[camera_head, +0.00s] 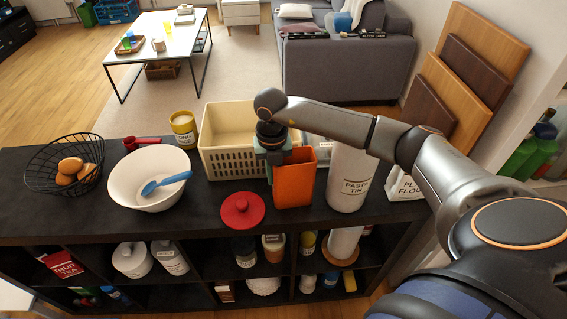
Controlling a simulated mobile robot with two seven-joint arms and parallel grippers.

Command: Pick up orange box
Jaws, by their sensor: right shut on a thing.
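The orange box (294,184) is an open-topped upright box on or just above the top of the dark shelf unit, right of the red lid. I cannot tell whether its base touches the shelf top. My right gripper (274,165) reaches down to the box's left rim and is shut on it. The fingertips are partly hidden by the box and the wrist. My left gripper is not in view.
A cream basket (226,120) stands behind the box. The pasta tin (350,178) is close on its right, the red lid (242,211) on its left. A white bowl (150,176) with a blue spoon and a wire basket (42,160) stand further left.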

